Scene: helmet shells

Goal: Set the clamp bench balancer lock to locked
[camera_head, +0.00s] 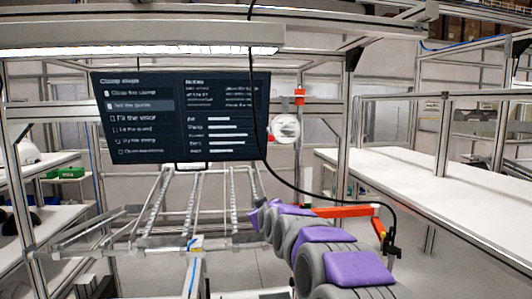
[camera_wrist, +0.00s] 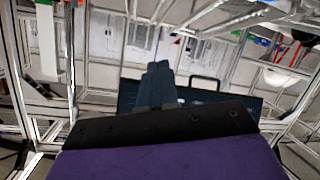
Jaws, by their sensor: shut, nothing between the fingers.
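My gripper (camera_wrist: 158,68) shows in the wrist view with its dark fingers together and nothing between them. It is in free air, with a dark screen behind it. In the head view my grey and purple arm reaches from the lower right toward the middle, and the fingers cannot be made out. A round white unit (camera_head: 285,128) hangs by a frame post right of the screen, below a small red-orange block (camera_head: 299,97). It may be the balancer. No lock lever or its setting can be made out.
A screen (camera_head: 180,118) with a step list hangs at the left. A black cable (camera_head: 252,110) loops down past my arm to a black fitting (camera_head: 390,244) near a red-orange bar (camera_head: 345,211). A metal rack (camera_head: 130,240) stands lower left. A white bench (camera_head: 440,195) runs along the right.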

